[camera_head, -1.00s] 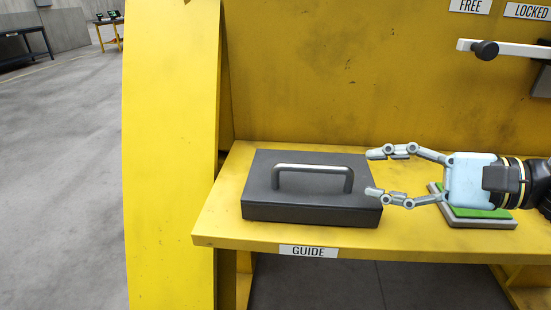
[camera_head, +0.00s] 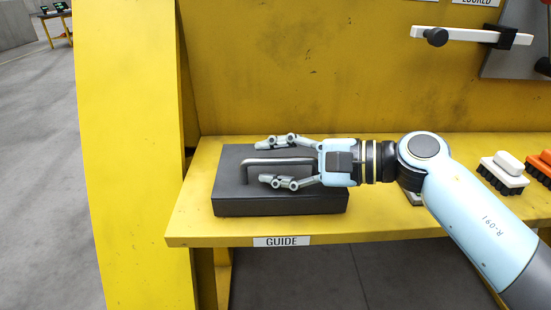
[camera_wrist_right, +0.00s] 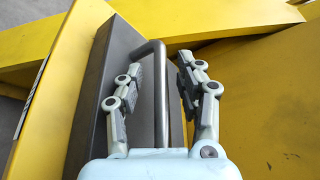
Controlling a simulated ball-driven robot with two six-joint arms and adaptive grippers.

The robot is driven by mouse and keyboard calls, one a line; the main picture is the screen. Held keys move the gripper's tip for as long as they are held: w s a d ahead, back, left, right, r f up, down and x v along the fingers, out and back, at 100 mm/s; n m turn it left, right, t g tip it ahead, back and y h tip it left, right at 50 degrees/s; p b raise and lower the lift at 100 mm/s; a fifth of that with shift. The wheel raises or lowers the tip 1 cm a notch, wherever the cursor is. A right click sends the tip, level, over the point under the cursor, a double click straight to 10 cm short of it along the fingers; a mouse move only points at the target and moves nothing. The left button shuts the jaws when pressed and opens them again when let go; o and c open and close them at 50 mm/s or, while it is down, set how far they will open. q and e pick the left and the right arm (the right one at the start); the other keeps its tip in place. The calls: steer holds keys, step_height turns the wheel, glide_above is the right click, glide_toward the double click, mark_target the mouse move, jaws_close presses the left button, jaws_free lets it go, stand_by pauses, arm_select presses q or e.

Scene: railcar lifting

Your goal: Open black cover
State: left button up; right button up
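The black cover (camera_head: 235,205) lies shut on the yellow shelf, with a grey metal bar handle (camera_head: 272,161) on its top. My right gripper (camera_head: 262,161) is open and comes in from the right, with one finger on the far side of the handle and one on the near side. In the right wrist view the handle (camera_wrist_right: 160,90) runs between the two open fingers (camera_wrist_right: 155,80), with gaps visible on both sides. The cover (camera_wrist_right: 92,110) shows behind the left finger there. My left gripper is in no view.
The yellow shelf (camera_head: 190,222) carries a GUIDE label (camera_head: 281,241) on its front edge. A white-and-black brush (camera_head: 504,171) and an orange one (camera_head: 541,164) stand at the right. A white lever (camera_head: 470,35) with a black knob is on the back wall.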

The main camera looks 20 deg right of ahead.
jaws_close()
stand_by(0.3)
